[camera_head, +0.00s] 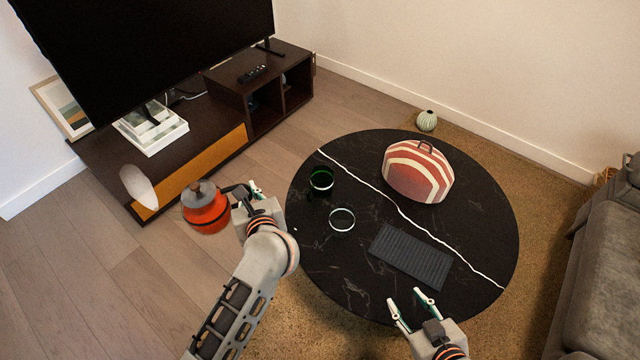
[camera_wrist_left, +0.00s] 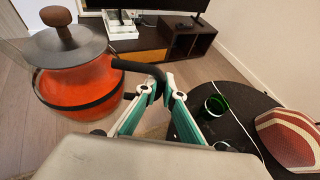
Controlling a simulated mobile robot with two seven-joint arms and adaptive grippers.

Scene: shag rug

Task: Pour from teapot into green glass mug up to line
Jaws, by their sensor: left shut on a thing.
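The orange-red teapot (camera_head: 206,210) has a grey lid and a dark handle. It is held in the air left of the round black table, and it also shows in the left wrist view (camera_wrist_left: 75,92). My left gripper (camera_head: 247,192) is shut on its handle (camera_wrist_left: 143,70). The teapot looks about upright; its spout is hidden. The green glass mug (camera_head: 321,181) stands on the table's left side, right of my left gripper, and also shows in the left wrist view (camera_wrist_left: 216,105). Its line and contents cannot be made out. My right gripper (camera_head: 409,306) is open and empty near the table's front edge.
On the black table (camera_head: 480,215) are a clear glass mug (camera_head: 342,220), a dark ribbed mat (camera_head: 411,256) and a red-and-white striped case (camera_head: 417,172). A low TV cabinet (camera_head: 190,160) stands behind left. A grey sofa (camera_head: 600,270) is at right.

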